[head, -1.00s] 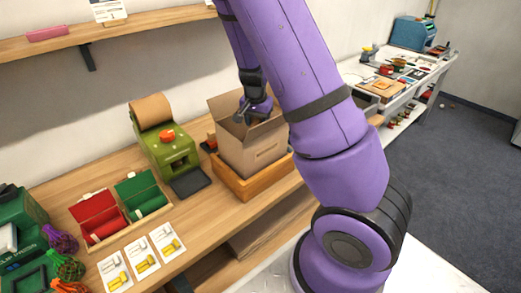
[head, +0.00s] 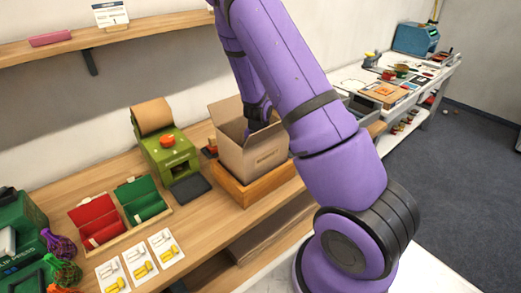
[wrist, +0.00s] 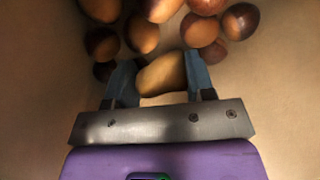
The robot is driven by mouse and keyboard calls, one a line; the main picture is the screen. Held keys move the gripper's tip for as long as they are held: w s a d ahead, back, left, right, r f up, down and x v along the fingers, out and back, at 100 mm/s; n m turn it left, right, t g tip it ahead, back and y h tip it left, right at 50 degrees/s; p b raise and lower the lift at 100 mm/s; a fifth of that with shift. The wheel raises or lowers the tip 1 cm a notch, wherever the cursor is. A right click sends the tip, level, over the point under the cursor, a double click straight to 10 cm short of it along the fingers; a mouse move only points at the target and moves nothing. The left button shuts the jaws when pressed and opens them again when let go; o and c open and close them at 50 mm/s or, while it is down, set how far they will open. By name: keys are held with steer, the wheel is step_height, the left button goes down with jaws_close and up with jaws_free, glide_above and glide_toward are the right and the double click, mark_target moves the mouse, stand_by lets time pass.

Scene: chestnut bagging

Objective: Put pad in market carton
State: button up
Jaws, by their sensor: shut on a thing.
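The market carton (head: 262,155) is an open brown cardboard box standing in a wooden tray on the bench. My gripper has reached down inside it, so in the head view the carton wall hides its fingers. In the wrist view my gripper (wrist: 161,80) is shut on a small tan, rounded piece, which looks like the pad (wrist: 163,72). Several brown chestnuts (wrist: 143,34) lie in the carton just beyond the fingertips. I cannot tell whether the pad touches them.
A green machine with a brown paper roll (head: 151,115) stands left of the carton. The wooden tray (head: 262,186) surrounds the carton's base. Red (head: 96,219) and green (head: 141,199) boxes and cards (head: 139,262) lie farther left.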

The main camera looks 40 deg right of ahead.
steer(key=shift+f, duration=0.1)
steer(key=o, duration=0.9)
